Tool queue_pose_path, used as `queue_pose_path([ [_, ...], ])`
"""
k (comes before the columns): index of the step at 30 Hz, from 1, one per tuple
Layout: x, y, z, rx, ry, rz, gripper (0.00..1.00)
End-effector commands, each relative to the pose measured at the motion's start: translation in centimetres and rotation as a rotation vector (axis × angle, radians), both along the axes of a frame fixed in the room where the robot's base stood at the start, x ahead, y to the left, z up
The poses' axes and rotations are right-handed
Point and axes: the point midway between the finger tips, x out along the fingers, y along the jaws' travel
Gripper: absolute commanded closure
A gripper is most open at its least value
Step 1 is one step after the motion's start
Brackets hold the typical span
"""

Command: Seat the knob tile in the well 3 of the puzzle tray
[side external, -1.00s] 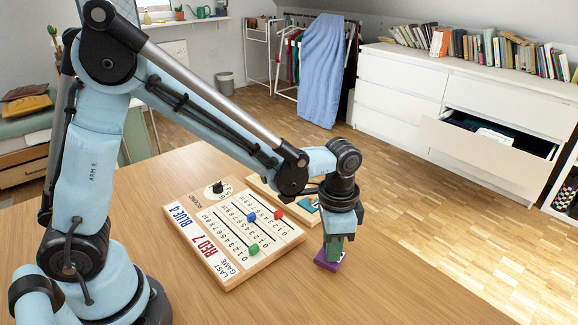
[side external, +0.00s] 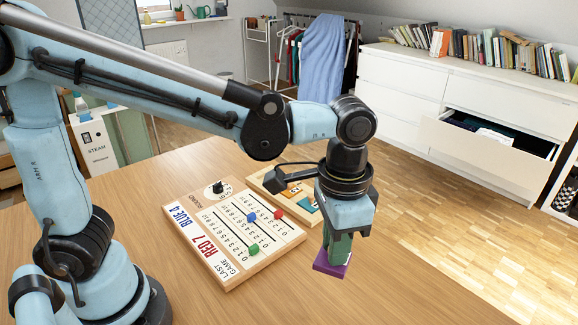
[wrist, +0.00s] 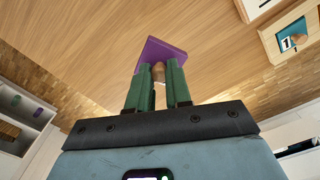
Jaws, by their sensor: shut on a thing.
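The knob tile is a purple slab (side external: 332,265) with a light wooden knob, which shows in the wrist view (wrist: 158,74). My gripper (side external: 337,250) has green fingers shut on the knob. It points down and holds the tile above the front right of the table, apart from the tray. The puzzle tray (side external: 256,180) is a light wooden board behind the scoreboard, with orange and teal areas. My wrist hides part of it. In the wrist view, part of the tray (wrist: 268,38) shows at upper right with a teal area and a "1" mark. I cannot make out well 3.
A wooden scoreboard (side external: 215,262) with a black dial and blue, red and green pegs lies left of the tile, beside the tray. The table (side external: 400,303) is clear at the front right. A white dresser (side external: 410,95) with an open drawer stands beyond.

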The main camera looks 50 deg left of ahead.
Motion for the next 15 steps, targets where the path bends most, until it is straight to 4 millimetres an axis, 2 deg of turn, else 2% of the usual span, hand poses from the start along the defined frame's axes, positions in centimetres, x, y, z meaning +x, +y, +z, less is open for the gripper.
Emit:
queue_pose_path([
  [5,4.9,5.3,0.4,0.000,0.000,0.315,1.00],
  [9,8.3,10.6,0.7,0.000,0.000,0.586,1.00],
  [15,11.3,18.4,0.8,0.000,0.000,0.933,1.00],
])
